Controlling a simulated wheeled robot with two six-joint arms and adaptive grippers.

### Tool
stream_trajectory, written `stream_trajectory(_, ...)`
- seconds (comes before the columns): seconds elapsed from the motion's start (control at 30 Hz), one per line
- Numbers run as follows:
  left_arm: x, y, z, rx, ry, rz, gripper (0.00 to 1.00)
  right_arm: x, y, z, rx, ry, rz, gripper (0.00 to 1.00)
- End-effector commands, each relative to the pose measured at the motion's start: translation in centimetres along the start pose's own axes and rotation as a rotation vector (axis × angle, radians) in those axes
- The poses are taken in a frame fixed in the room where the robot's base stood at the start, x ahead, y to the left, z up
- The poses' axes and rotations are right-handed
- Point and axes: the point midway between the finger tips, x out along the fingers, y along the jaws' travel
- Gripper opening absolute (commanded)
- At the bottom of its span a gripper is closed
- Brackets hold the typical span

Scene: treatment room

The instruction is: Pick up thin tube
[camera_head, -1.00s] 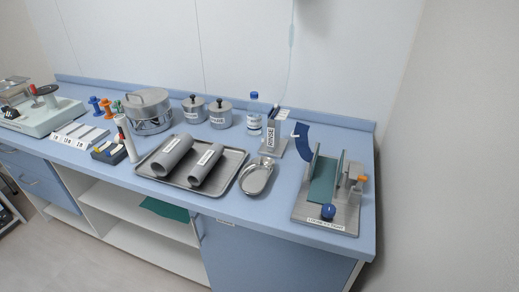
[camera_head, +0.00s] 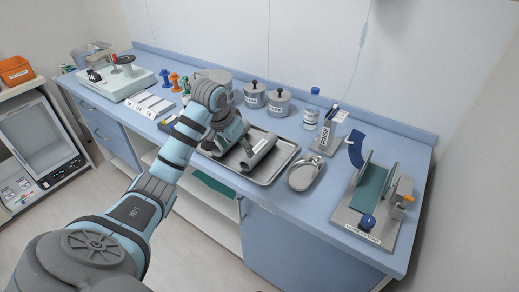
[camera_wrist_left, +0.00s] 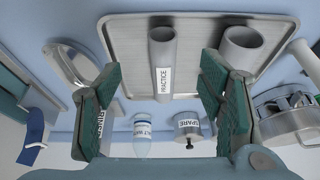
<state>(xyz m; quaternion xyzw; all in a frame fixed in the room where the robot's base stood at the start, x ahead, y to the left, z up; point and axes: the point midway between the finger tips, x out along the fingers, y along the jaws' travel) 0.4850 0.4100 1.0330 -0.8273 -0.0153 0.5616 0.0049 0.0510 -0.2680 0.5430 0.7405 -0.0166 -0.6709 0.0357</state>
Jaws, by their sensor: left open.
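The thin tube (camera_head: 260,150) is grey with a white label and lies on the metal tray (camera_head: 276,171). In the left wrist view the thin tube (camera_wrist_left: 162,55) reads "PRACTICE" and shows between the finger pads, with gaps on both sides. My left gripper (camera_head: 236,138) is over the tray at the tubes, its fingertips hard to make out there. In the left wrist view my left gripper (camera_wrist_left: 160,85) is open and empty. A thicker grey tube (camera_wrist_left: 242,47) lies beside the thin one, behind the right finger in that view. My right gripper is not in view.
A kidney dish (camera_head: 305,173) stands right of the tray. Lidded pots (camera_head: 279,103), a bottle (camera_head: 311,117) and a RINSE holder (camera_head: 326,139) stand behind. A clamp stand (camera_head: 373,205) is at the right. A large pot stands behind my arm.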

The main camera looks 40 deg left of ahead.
Motion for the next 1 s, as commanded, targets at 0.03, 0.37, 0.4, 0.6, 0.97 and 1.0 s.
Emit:
stream_trajectory(0.03,-1.0,-0.7,-0.8,-0.015,0.008,0.004,0.62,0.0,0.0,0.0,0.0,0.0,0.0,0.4)
stream_trajectory(0.37,5.4,-1.0,-1.5,-0.034,0.01,0.019,0.62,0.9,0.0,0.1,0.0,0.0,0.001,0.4)
stream_trajectory(0.4,6.2,-1.0,-1.5,-0.034,0.011,0.018,0.62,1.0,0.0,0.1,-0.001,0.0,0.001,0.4)
stream_trajectory(0.6,8.9,-0.8,-1.7,-0.033,0.012,0.017,0.62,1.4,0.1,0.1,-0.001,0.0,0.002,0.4)
stream_trajectory(0.97,12.7,-0.5,-2.0,-0.031,0.013,0.014,0.62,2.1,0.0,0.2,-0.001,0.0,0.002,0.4)
stream_trajectory(1.0,12.7,-0.5,-2.0,-0.031,0.013,0.014,0.62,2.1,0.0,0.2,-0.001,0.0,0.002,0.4)
